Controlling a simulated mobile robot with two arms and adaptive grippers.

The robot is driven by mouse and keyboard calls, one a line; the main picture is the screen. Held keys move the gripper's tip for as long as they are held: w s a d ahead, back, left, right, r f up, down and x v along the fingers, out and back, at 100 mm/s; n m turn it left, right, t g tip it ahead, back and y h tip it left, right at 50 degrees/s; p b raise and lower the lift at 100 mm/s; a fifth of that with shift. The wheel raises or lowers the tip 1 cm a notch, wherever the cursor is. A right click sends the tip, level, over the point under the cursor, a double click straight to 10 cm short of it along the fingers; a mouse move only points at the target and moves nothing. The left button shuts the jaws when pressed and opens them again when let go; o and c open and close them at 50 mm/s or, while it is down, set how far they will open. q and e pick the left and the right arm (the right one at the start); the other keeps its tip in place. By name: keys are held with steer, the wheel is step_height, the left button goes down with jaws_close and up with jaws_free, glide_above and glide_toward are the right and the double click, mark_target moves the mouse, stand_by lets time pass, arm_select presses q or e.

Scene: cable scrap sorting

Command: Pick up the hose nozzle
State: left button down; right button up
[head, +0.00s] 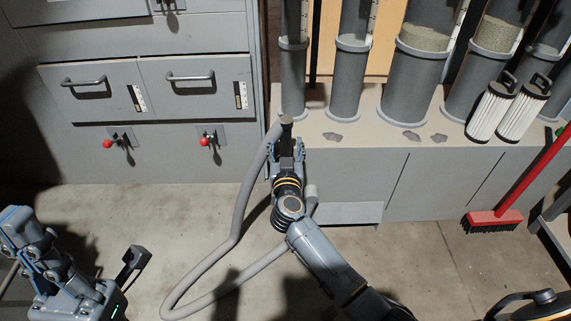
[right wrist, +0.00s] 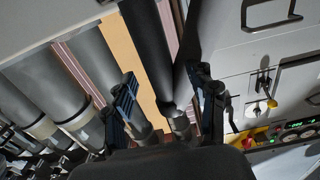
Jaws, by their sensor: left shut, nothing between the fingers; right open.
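The hose nozzle (head: 286,121) is a short dark tube at the end of a thick grey hose, in front of the grey bench. My right gripper (head: 287,148) is just below it in the head view, open, its fingers pointing towards the bench. In the right wrist view, the dark nozzle tube (right wrist: 150,50) appears between the two spread fingers of my right gripper (right wrist: 165,95); whether it touches either finger I cannot tell. My left gripper (head: 134,258) is shut and empty at lower left, away from the nozzle.
The grey hose (head: 236,215) loops over the floor beside my right arm. Grey drawers (head: 197,85) stand at left. Several grey cylinders (head: 411,80) and two white filters (head: 490,110) stand on the bench. A red broom (head: 495,216) leans at right. Floor at left centre is clear.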

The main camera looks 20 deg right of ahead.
steer(key=shift+b+x, duration=0.6)
steer(key=shift+x, duration=0.9)
steer(key=shift+f, duration=0.1)
jaws_close()
